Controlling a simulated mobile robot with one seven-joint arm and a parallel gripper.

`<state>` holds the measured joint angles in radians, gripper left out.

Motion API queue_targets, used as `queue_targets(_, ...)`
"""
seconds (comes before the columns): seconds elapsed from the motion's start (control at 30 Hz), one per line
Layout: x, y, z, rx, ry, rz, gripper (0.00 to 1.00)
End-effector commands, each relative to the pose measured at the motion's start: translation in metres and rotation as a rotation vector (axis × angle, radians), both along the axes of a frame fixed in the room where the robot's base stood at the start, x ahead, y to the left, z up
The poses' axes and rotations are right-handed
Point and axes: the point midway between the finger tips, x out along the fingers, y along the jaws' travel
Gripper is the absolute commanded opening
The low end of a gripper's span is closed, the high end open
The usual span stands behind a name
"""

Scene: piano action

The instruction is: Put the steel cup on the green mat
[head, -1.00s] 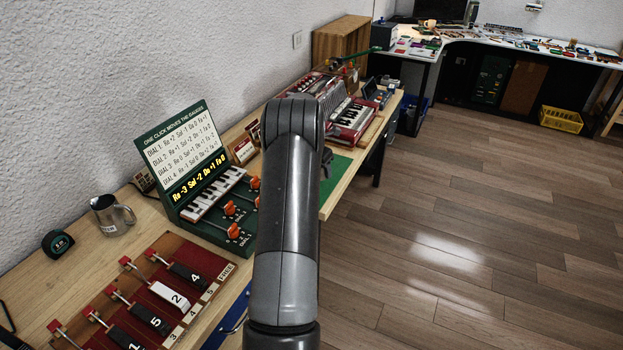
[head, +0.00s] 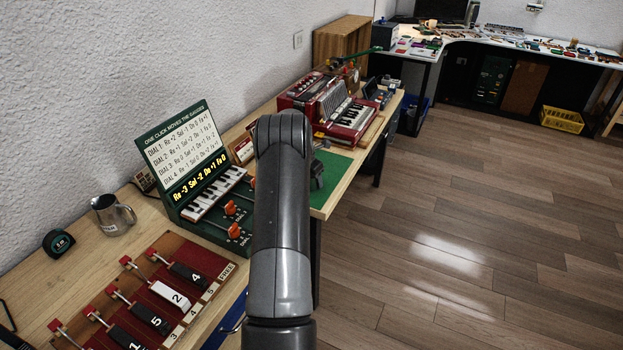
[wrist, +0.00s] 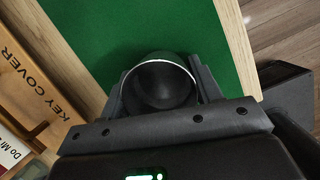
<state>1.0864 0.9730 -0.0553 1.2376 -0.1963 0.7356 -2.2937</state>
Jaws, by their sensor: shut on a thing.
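In the wrist view my gripper (wrist: 165,88) is shut on a round cup (wrist: 162,85) with a dark inside and a thin bright rim. The cup is over the green mat (wrist: 150,22); I cannot tell whether it touches it. In the head view the green mat (head: 340,177) lies on the bench right of my arm. A small dark part of my gripper (head: 318,173) shows above the mat there, and the held cup is hidden. A steel jug with a handle (head: 112,214) stands on the bench at the left.
A green dial box with small keys (head: 205,200) stands left of my arm. A red accordion (head: 345,115) is beyond the mat. A wooden key cover (wrist: 35,85) lies beside the mat. A red board with numbered keys (head: 150,295) is in front.

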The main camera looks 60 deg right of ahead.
Motion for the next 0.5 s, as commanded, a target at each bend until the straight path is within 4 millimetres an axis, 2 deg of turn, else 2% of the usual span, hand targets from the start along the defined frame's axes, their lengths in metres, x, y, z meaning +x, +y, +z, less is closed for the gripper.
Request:
queue_targets(0.03, -0.0001, 0.0000, -0.0017, 0.000, 0.000, 0.000, 0.32)
queue_targets(0.07, -0.0001, 0.0001, -0.0014, 0.000, 0.000, 0.000, 0.61)
queue_targets(0.1, -0.0001, 0.0000, -0.0012, 0.000, 0.000, 0.000, 0.64)
queue_targets(0.3, -0.0001, 0.0000, -0.0011, 0.000, 0.000, 0.000, 0.80)
queue_targets(0.5, -0.0001, 0.0000, -0.0009, 0.000, 0.000, 0.000, 0.80)
